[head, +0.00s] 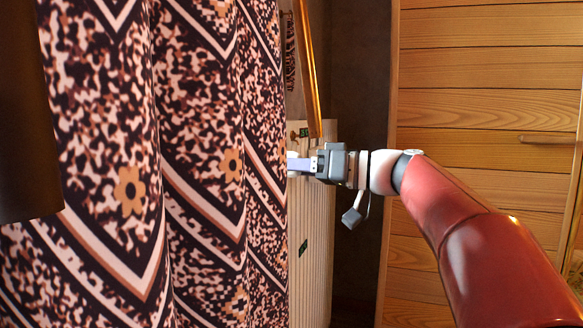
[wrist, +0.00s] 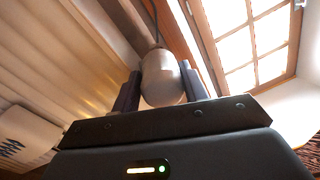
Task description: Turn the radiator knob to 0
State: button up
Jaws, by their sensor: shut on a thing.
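The radiator knob (wrist: 162,78) is a pale, rounded knob in the middle of the wrist view. My gripper (wrist: 160,88) is shut on it, with one dark finger on each side. No numbers can be read on the knob, so its setting cannot be told.
The patterned curtain (head: 130,190) fills the left of the head view, close to my gripper. A copper-coloured pipe (head: 309,75) rises above it. A wooden slatted door (head: 480,110) with a handle (head: 547,139) stands at right. A window (wrist: 245,40) shows in the wrist view.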

jog(key=m, duration=0.5)
jog(key=shift+s, duration=0.1)
jog(key=m+p, duration=0.1)
jog(key=m, duration=0.2)
jog(key=m+p, duration=0.1)
jog(key=m, duration=0.2)
jog(key=shift+a+r+t, duration=0.1)
jog(key=shift+r+t, duration=0.1)
jog(key=shift+t, duration=0.2)
jog(key=m+p, duration=0.1)
jog(key=m, duration=0.2)
jog(key=m+p, duration=0.1)
jog(key=m, duration=0.2)
jog(key=shift+s+r+t+p, duration=0.1)
jog(key=shift+r+t+p, duration=0.1)
jog(key=shift+t+p, duration=0.15)
jog(key=shift+m+p, duration=1.15)
jog(key=shift+m, duration=0.85)
jog(key=shift+f+m, duration=0.1)
jog(key=shift+m, duration=0.2)
jog(key=o, duration=0.9)
